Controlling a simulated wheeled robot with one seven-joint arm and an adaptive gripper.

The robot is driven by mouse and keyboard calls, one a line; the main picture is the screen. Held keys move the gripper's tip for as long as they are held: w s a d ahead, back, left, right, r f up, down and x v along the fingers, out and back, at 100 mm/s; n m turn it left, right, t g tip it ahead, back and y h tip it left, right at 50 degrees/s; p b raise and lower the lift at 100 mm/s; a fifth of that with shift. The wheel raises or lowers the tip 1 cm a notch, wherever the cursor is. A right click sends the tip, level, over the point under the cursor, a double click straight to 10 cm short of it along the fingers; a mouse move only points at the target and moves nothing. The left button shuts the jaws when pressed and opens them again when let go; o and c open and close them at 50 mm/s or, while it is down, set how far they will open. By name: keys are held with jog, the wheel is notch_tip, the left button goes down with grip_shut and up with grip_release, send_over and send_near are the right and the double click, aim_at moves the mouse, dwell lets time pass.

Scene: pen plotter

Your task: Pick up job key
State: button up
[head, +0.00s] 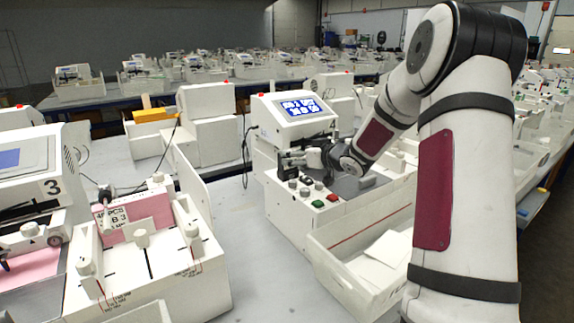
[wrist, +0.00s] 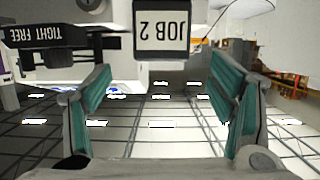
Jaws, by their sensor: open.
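A white label reading JOB 2 (wrist: 162,30), with a dark border, shows at the top middle of the wrist view; I take it as the job key. My gripper (wrist: 165,95) is open and empty, its two green-padded fingers apart on either side below the label. The label lies beyond the fingertips, roughly centred between them, and I see no contact. In the head view my gripper (head: 303,159) is at the white machine with a blue screen (head: 299,106), above its control panel. I cannot make out the key there.
A black lever marked TIGHT FREE (wrist: 45,34) is left of the label in the wrist view. A white bin (head: 345,262) with papers stands in front. Another machine marked 3 (head: 35,190) is at left, with bare table between.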

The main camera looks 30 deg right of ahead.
aim_at(285, 169)
jog(key=shift+f+b+x, duration=0.15)
jog(key=shift+b+x, duration=0.05)
jog(key=shift+x, duration=1.5)
jog(key=shift+f+b+x, duration=0.1)
jog(key=shift+b+x, duration=0.05)
jog(key=shift+x, duration=1.6)
jog(key=shift+s, duration=0.15)
jog(key=shift+c, duration=0.3)
jog(key=c, duration=1.1)
